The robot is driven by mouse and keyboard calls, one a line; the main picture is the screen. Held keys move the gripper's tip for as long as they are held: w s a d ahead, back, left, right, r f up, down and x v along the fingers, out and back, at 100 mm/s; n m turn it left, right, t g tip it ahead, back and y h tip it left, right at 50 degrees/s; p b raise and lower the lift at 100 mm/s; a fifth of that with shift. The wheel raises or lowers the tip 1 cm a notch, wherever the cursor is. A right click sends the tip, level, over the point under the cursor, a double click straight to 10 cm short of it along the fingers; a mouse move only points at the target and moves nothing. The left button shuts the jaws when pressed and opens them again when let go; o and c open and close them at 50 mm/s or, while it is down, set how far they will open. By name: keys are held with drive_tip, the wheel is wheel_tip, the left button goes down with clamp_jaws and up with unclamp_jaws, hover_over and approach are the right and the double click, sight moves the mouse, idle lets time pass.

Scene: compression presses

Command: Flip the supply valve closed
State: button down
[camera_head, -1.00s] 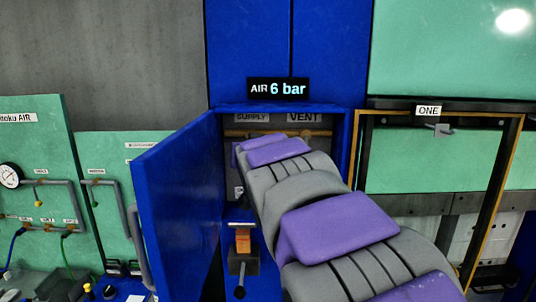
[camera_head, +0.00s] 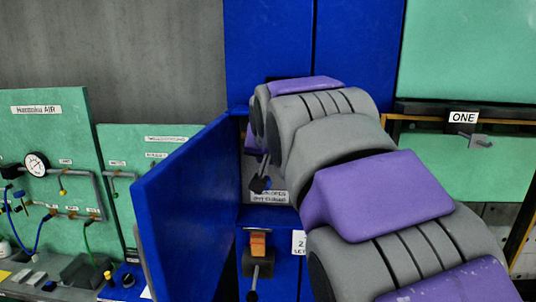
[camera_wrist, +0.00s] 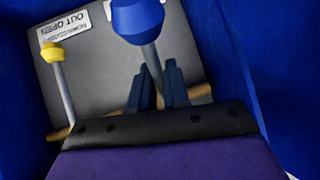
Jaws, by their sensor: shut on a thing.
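The supply valve's lever (camera_wrist: 152,60) has a blue knob (camera_wrist: 137,20) and stands between the fingers of my gripper (camera_wrist: 158,84) in the wrist view. My gripper is shut on this lever below its knob. In the head view, a dark blue knob (camera_head: 260,184) hangs downward inside the open cabinet, just left of my arm. My arm hides the gripper, the valve body and the SUPPLY and VENT labels there. A second lever with a yellow knob (camera_wrist: 52,51) stands apart at the left of the wrist view.
The blue cabinet door (camera_head: 187,205) stands open at the left, close to my arm. A label (camera_head: 268,197) is on the cabinet's back wall. An orange and black switch (camera_head: 258,245) with a lever sits below. Green panels with gauges and pipes are farther left.

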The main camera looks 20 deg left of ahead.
drive_tip(key=shift+r, duration=0.15)
drive_tip(key=c, duration=1.5)
unclamp_jaws()
drive_tip(key=o, duration=0.3)
drive_tip(key=shift+w+a, duration=0.2)
drive_tip(key=shift+a, duration=0.05)
drive_tip(key=shift+s, duration=0.15)
drive_tip(key=b+v, duration=0.2)
drive_tip(key=v, duration=1.4)
drive_tip(key=shift+s+r, duration=0.2)
drive_tip(key=shift+s, duration=0.15)
